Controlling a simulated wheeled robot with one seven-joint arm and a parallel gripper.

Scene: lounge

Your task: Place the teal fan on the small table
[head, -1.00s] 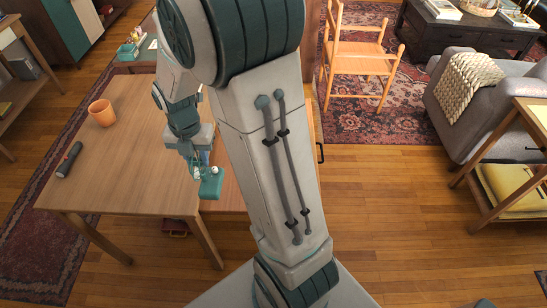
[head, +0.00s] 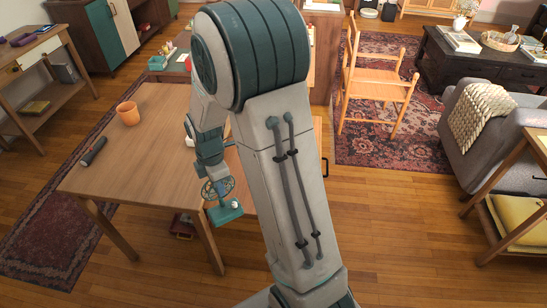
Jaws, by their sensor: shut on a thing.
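The teal fan (head: 228,211) has a round wire grille and a teal base. It hangs from my gripper (head: 212,177), base lowest, in front of the right end of a wooden table (head: 165,165). My gripper is shut on the fan, though the fingers are small and partly hidden. I cannot tell whether the fan is above the tabletop or just off its edge.
My arm hides the area right of the table. A wooden chair (head: 380,85) stands on the rug behind. A grey armchair (head: 485,140) and a wooden side table (head: 525,140) with a yellow cushion (head: 520,215) on its lower shelf are at right. The floor between is clear.

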